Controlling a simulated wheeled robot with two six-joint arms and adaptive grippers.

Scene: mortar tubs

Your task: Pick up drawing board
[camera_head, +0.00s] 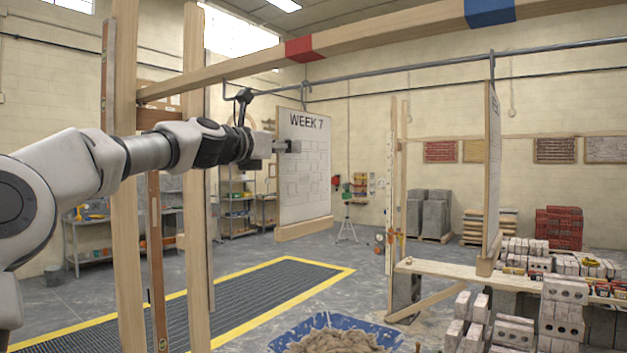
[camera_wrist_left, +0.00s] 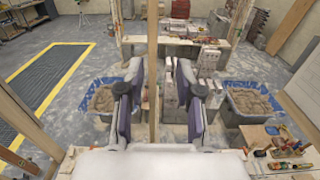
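A white drawing board (camera_head: 305,180) headed "WEEK 7", with a wooden bottom ledge, hangs upright from a pipe in the middle of the head view. My left gripper (camera_head: 285,147) is at its left edge, with one finger in front of its face. In the left wrist view, my left gripper (camera_wrist_left: 158,105) is open, its two fingers on either side of a thin upright wooden strip (camera_wrist_left: 153,60), apparently the board's edge. Gaps show between strip and fingers. The far finger is hidden in the head view. My right gripper is in neither view.
A second hanging board (camera_head: 493,165) is seen nearly edge-on at right. Wooden posts (camera_head: 197,220) stand beside my left arm, with a beam (camera_head: 390,35) above. A blue mortar tub (camera_head: 290,328), a plank bench (camera_head: 450,272) and brick stacks (camera_head: 562,305) stand below.

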